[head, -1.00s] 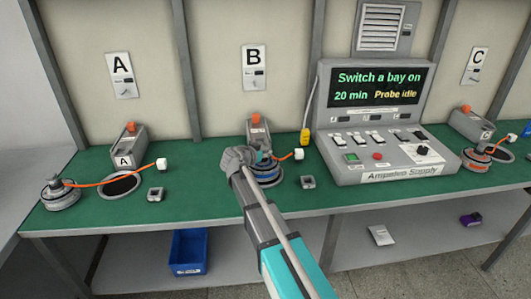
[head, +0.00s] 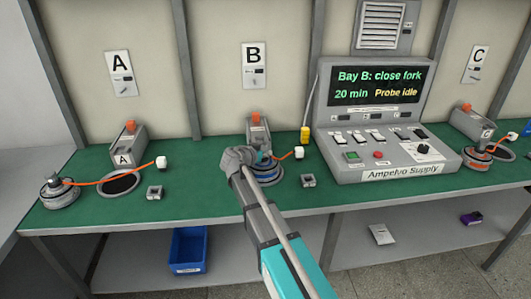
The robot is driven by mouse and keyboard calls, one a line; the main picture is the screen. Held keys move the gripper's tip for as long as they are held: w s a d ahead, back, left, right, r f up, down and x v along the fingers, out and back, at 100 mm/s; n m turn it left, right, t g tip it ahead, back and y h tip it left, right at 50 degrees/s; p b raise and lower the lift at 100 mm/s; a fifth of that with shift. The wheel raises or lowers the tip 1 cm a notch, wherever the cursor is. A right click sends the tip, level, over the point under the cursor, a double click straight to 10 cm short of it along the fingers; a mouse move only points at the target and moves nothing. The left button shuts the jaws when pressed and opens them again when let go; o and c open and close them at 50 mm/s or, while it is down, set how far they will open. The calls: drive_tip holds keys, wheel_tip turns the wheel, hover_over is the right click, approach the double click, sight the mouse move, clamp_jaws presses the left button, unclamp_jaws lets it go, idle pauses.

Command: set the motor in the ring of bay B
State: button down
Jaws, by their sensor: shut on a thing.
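The motor of bay B (head: 268,173), a round grey disc with a blue band, is at the ring in front of the bay B block (head: 258,128). My gripper (head: 258,160) is over the motor's left and back side, shut on it. My gripper and wrist hide part of the motor, the fingertips and most of the ring, so I cannot tell whether the motor is fully seated. An orange lead runs right from the motor to a white plug (head: 298,153). The supply screen (head: 378,86) reads "Bay B: close fork", "20 min" and "Probe idle".
Bay A has an empty dark ring (head: 121,181) with a motor (head: 59,193) left of it. Bay C has a motor (head: 477,153). A small grey fork-like part (head: 308,181) lies right of bay B. The supply console (head: 385,145) stands close on the right.

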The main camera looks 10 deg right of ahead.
drive_tip(key=shift+f, duration=0.2)
drive_tip(key=shift+c, duration=1)
unclamp_jaws()
wheel_tip(320, 180, up, 15)
drive_tip(key=p, duration=1.5)
drive_tip(key=s+a, duration=1.2)
drive_tip(key=shift+s+b, duration=0.3)
drive_tip(key=shift+s, duration=0.1)
drive_tip(key=shift+f, duration=0.1)
